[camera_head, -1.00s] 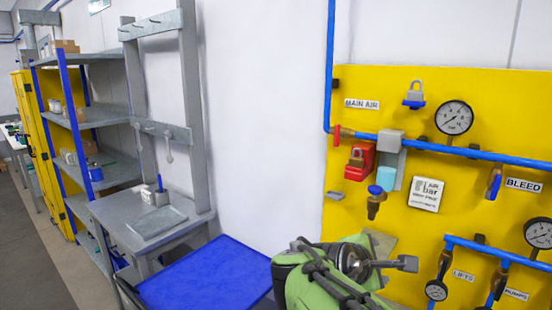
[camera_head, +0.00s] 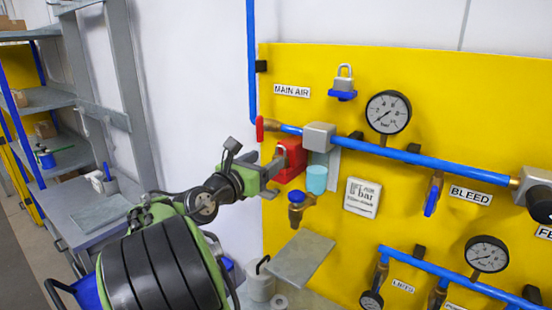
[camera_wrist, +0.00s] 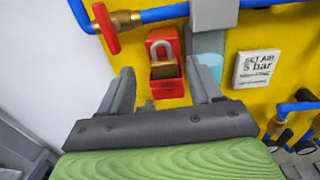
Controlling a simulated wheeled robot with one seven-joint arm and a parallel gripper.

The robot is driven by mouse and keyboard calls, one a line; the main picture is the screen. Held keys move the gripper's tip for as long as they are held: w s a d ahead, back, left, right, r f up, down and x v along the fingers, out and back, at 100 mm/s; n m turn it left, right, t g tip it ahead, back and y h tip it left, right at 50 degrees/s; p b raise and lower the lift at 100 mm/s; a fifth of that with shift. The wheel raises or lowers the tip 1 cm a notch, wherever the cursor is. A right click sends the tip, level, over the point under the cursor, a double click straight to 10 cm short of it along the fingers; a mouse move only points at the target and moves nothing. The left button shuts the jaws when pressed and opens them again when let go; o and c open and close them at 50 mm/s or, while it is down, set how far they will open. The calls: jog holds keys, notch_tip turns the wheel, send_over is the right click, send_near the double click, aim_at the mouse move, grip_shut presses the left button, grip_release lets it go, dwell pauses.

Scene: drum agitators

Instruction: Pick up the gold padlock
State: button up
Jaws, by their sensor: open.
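The gold padlock (camera_wrist: 165,69) has a silver shackle and sits in a small red holder (camera_wrist: 165,84) on the yellow panel, seen in the wrist view. In the head view the red holder (camera_head: 291,161) shows just beyond my gripper, and the padlock is mostly hidden there. My gripper (camera_wrist: 163,88) is open and empty. In the wrist view its two fingers stand to the left and right of the padlock, pointing toward the panel. In the head view my gripper (camera_head: 272,170) is close to the holder. I cannot tell whether it touches anything.
A second padlock, silver (camera_head: 344,80), sits on a blue holder above. A blue pipe (camera_head: 420,160) with a red-handled valve (camera_head: 260,128) runs above the red holder. A light-blue cup-shaped part (camera_head: 316,179) is just right of it. A grey shelf (camera_head: 301,258) juts out below.

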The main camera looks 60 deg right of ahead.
aim_at(280, 152)
jog(key=d, duration=0.6)
jog(key=s+d+p, duration=0.1)
jog(key=d, duration=0.3)
jog(key=shift+a, duration=0.25)
jog(key=shift+c, duration=2.1)
jog(key=c, duration=0.7)
